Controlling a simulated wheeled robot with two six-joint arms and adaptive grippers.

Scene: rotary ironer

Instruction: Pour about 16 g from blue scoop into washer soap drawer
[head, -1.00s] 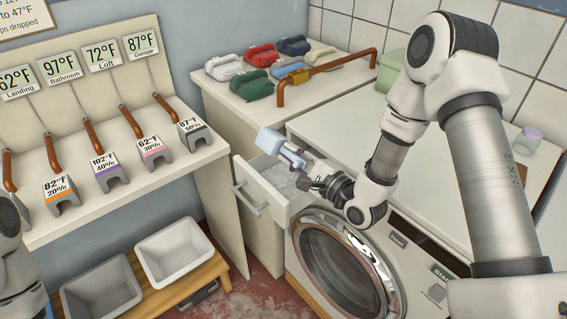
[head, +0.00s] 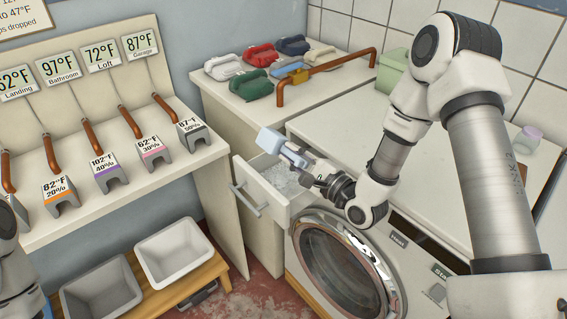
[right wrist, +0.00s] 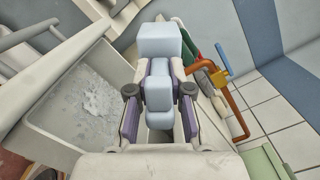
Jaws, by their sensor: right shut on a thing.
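The light blue scoop (head: 270,140) is held above the open soap drawer (head: 262,194), left of the washer's round door (head: 340,262). My right gripper (head: 297,157) is shut on the scoop's handle. In the right wrist view, the scoop (right wrist: 160,42) points away from the gripper (right wrist: 159,85), between the two fingers. The drawer (right wrist: 52,138) lies below and to the left there, with whitish grains on its floor. The inside of the scoop is hidden, and I see no falling stream. My left gripper is out of view; only part of its arm shows.
Several coloured handled objects, such as a green one (head: 251,84), stand on the back counter near a copper pipe (head: 325,70). A green container (head: 392,72) stands right of them. Two bins (head: 174,252) sit on a low bench at left. The washer top is largely clear.

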